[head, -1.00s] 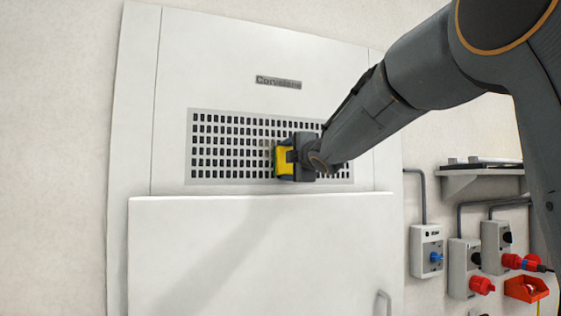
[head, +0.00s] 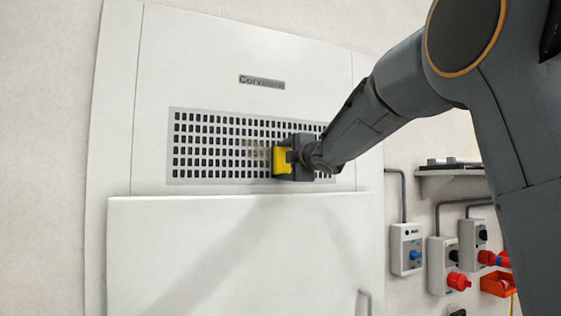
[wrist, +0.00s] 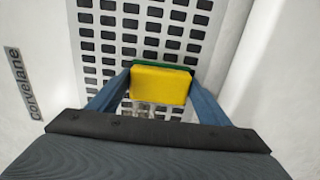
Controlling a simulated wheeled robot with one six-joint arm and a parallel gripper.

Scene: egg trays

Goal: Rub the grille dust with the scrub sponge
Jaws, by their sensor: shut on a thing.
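The grille (head: 215,148) is a light grey panel with rows of dark slots, set in a white cabinet front. My gripper (head: 287,160) is at the right half of the grille, shut on a yellow scrub sponge (head: 282,161) with a green back layer. In the wrist view, the fingers of my gripper (wrist: 160,88) clasp the sponge (wrist: 160,84) from both sides, its green side toward the grille (wrist: 150,40). Whether it touches the grille I cannot tell. A faint brownish dust patch (head: 260,154) shows on the grille just left of the sponge.
A white door panel (head: 240,245) juts out below the grille. A nameplate (head: 262,82) sits above it. To the right are a shelf (head: 447,170), grey switch boxes (head: 405,248) with conduits, and a red bin (head: 497,284). The left wall is bare.

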